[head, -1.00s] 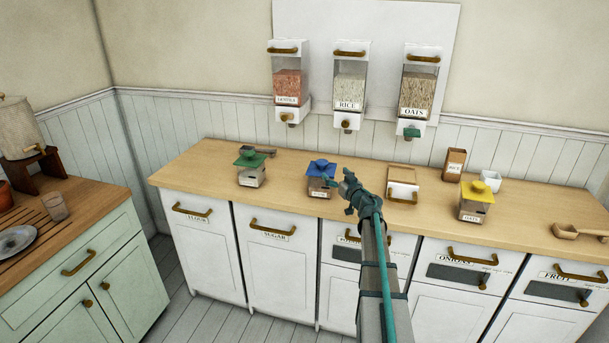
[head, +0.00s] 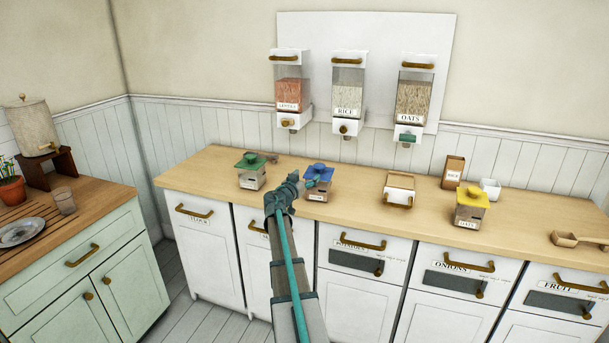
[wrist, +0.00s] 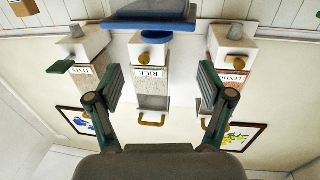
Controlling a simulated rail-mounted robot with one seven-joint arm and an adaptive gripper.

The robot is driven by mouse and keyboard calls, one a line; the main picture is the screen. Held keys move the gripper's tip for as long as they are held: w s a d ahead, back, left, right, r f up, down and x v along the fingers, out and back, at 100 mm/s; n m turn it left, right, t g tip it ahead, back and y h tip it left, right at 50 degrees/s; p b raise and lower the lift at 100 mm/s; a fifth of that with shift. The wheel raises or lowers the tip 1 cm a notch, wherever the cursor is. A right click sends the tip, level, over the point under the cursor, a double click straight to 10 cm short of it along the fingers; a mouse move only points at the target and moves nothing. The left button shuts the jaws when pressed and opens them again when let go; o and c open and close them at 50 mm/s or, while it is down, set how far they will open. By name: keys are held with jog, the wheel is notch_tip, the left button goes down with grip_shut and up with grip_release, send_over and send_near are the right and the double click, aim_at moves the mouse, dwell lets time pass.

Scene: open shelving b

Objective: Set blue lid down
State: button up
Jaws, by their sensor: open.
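The blue lid (head: 319,173) with its round knob is on top of a small canister (head: 318,190) on the wooden counter. I cannot tell whether it sits fully flat. In the wrist view the blue lid (wrist: 150,22) shows at the top edge, past the fingertips and between their lines. The picture there is upside down, so the knob points down in it. My gripper (head: 299,184) is just left of the canister in the head view. In the wrist view my gripper (wrist: 160,80) has its two fingers spread wide with nothing between them.
A green-lidded canister (head: 250,172) stands left of my gripper, with a dark scoop behind it. Dispensers, including rice (head: 348,95), hang on the wall behind.

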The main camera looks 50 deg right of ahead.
aim_at(319, 165)
jog(key=p+x, duration=0.2)
jog(key=x, duration=0.3)
jog(key=shift+d, duration=0.4)
jog(key=p+x, duration=0.3)
jog(key=x, duration=0.1)
jog(key=shift+d, duration=0.2)
jog(key=shift+d+f, duration=0.1)
jog(key=shift+d, duration=0.2)
jog(key=shift+c, duration=0.2)
jog(key=c, duration=1.4)
jog(key=shift+o, duration=0.2)
